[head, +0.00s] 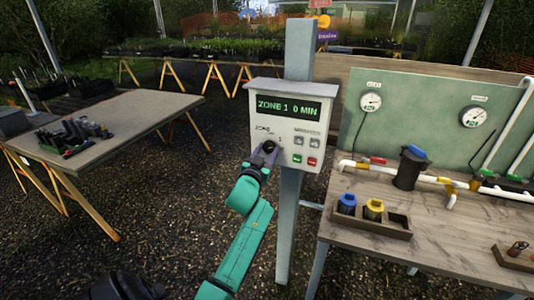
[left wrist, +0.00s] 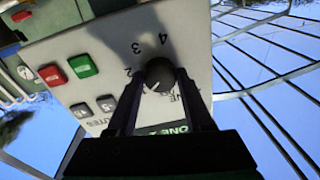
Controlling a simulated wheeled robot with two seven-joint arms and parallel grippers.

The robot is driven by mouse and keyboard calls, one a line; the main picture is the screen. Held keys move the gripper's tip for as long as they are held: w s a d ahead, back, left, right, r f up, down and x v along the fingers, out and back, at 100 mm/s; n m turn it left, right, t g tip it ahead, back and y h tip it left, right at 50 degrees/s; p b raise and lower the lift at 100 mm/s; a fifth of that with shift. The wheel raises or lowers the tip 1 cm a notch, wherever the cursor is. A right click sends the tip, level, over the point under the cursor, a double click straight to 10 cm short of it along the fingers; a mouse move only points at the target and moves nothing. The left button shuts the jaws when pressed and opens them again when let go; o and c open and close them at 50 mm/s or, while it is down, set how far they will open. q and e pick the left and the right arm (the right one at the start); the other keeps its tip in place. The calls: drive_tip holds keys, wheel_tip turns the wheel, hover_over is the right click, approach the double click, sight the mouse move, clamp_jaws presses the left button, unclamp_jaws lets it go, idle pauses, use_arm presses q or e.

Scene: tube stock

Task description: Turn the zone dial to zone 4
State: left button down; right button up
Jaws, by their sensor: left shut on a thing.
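The control box (head: 286,133) is mounted on a grey post, and its display (head: 289,108) reads "ZONE 1 0 MIN". The dark round zone dial (head: 269,146) is on the lower left of its face, mostly hidden by my left gripper (head: 263,155). In the left wrist view the dial (left wrist: 160,70) sits between the fingertips of my left gripper (left wrist: 159,80), which is shut on it. The printed numbers 2, 3 and 4 show around the dial there. A small pale mark shows on the dial. My right gripper is not in view.
Grey, green and red buttons (head: 312,161) are close to the right of the dial. A workbench (head: 400,245) with pipes, gauges and a tray of blue and yellow fittings stands right. A table (head: 125,115) stands left, with gravel between.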

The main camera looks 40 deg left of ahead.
use_arm(q)
drive_tip(key=m, duration=0.4)
drive_tip(key=shift+h+b, duration=0.3)
drive_tip(key=m, duration=0.4)
drive_tip(key=shift+t, duration=0.3)
drive_tip(key=m, duration=0.4)
drive_tip(key=shift+h+b, duration=0.3)
drive_tip(key=shift+b, duration=0.05)
drive_tip(key=m, duration=0.3)
drive_tip(key=shift+m, duration=0.4)
drive_tip(key=m, duration=0.3)
drive_tip(key=shift+a+m+h, duration=0.1)
drive_tip(key=shift+m+h, duration=0.3)
drive_tip(key=m, duration=0.3)
drive_tip(key=shift+m+p, duration=0.4)
drive_tip(key=m+p, duration=0.1)
drive_tip(key=m, duration=0.2)
drive_tip(key=shift+s+r+m, duration=0.1)
drive_tip(key=shift+m, duration=0.2)
drive_tip(key=shift+m+g+p, duration=0.4)
drive_tip(key=shift+m+p, duration=0.15)
drive_tip(key=shift+m, duration=1.15)
